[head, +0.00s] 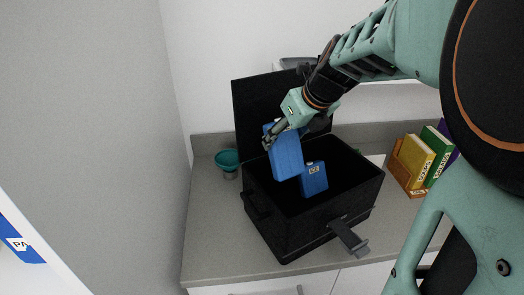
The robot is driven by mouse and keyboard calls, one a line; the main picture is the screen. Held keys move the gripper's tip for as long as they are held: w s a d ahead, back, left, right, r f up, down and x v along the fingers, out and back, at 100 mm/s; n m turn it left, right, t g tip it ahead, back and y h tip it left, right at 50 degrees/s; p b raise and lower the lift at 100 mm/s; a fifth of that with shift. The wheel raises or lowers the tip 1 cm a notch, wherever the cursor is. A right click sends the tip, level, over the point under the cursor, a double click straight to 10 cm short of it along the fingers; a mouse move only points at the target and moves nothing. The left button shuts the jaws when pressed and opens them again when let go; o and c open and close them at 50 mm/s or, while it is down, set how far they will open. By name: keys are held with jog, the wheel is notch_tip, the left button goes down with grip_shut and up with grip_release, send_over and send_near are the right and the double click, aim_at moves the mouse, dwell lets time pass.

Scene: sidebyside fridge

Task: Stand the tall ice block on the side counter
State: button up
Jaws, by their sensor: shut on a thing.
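A blue ice block (286,157) hangs tilted from my gripper (274,137). My gripper is shut on its upper end. The block is over the open mouth of a black cooler box (290,235); its lower end is near the opening, and I cannot tell how far it is inside. A second blue ice block (314,180) with a small label is in the cooler, just right of the held one. The held block looks the larger of the two. The grey counter (212,245) carries the cooler.
The cooler's lid (255,110) stands open at the back. A teal bowl or cup (228,160) is left of the cooler. Several upright books or boxes (415,163) in a holder stand at right. The counter's front left is clear. A grey wall is at left.

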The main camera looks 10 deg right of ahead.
notch_tip(320, 180, down, 18)
jog(key=b, duration=0.5)
jog(key=shift+r, duration=0.25)
jog(key=shift+f+b, duration=0.2)
jog(key=shift+b, duration=0.2)
jog(key=o, duration=1.5)
jog(key=shift+c, duration=0.2)
jog(key=shift+f, duration=0.1)
